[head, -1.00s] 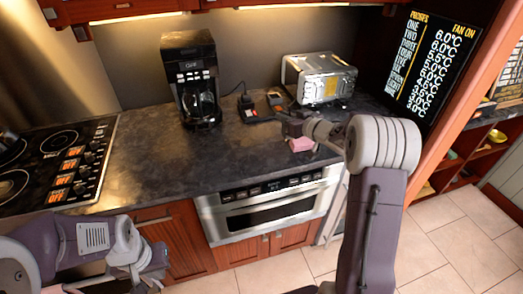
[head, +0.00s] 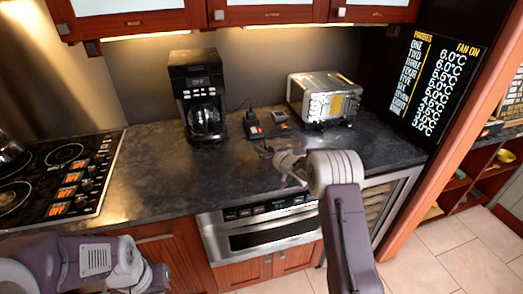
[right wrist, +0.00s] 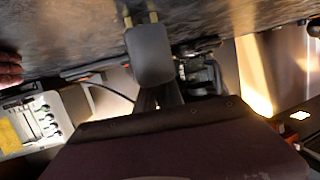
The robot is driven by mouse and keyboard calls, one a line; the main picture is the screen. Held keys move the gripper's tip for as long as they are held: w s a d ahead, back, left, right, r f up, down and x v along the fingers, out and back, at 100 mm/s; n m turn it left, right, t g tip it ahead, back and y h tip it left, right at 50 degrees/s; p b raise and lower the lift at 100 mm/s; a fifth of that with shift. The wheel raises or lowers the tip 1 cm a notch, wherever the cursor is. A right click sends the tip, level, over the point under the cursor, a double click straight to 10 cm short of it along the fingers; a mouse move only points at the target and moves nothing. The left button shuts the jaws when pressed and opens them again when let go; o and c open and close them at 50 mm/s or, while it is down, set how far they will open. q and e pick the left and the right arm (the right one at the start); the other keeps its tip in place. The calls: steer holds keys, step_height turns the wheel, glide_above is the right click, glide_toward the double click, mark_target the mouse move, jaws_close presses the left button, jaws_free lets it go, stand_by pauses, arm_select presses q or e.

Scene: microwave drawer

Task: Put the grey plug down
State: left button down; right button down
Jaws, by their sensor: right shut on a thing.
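My right gripper (head: 266,150) is over the dark countertop, in front of the coffee maker and toaster oven. In the right wrist view, the grey plug (right wrist: 150,55) is held at the jaws, with two brass prongs pointing to the top of the picture, toward the countertop (right wrist: 70,30). I cannot tell whether the prongs touch the surface. In the head view the plug is too small to make out. My left arm is low at the left; its gripper (head: 155,278) shows only partly, and its jaws are unclear.
Small black devices (head: 253,124) with red parts sit behind my right gripper. The coffee maker (head: 196,80) stands left of them, the toaster oven (head: 325,98) right. A cooktop (head: 60,175) is at the left. The counter (head: 150,175) between is clear. A pinkish thing (right wrist: 8,70) shows at the wrist view's edge.

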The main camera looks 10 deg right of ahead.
steer(key=shift+s, duration=0.1)
steer(key=shift+f, duration=0.1)
steer(key=c, duration=1.5)
jaws_free()
steer(key=shift+s+r, duration=0.15)
steer(key=shift+r, duration=0.15)
steer(key=v, duration=1.1)
steer(key=shift+s+d+b, duration=0.15)
steer(key=shift+s+b, duration=0.2)
